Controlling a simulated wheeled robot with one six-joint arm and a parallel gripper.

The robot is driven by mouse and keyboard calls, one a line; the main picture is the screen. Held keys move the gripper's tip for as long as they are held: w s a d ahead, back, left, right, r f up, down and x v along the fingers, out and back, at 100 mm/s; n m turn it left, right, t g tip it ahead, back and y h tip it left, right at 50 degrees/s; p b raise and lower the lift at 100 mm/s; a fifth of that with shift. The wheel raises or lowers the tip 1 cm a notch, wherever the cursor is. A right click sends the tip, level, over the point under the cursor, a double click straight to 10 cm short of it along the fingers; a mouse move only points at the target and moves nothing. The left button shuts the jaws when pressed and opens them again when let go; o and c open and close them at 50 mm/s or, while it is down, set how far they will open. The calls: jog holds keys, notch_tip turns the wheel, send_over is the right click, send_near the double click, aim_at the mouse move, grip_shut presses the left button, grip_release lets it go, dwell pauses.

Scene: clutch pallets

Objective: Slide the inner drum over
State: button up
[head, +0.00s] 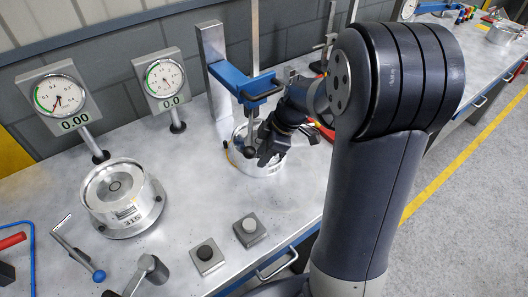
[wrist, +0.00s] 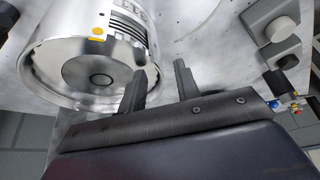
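A silver drum (head: 262,167) stands on the bench under the blue clamp, partly hidden by my gripper (head: 262,152). In the wrist view a silver drum (wrist: 55,60) fills the upper left, with a dark ring at its centre, a yellow dot and black stripes on its side; it looks like the same drum. A second silver drum (head: 125,205), marked 315, sits on a round base at the left.
Two dial gauges (head: 62,98) (head: 166,80) stand behind the drums. The blue clamp (head: 240,82) on a grey post rises over the drum by my gripper. Two push-button boxes (head: 207,256) (head: 249,229) and a lever (head: 80,248) lie in front. Bare bench lies between the drums.

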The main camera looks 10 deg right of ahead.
grip_shut()
dwell(1.4)
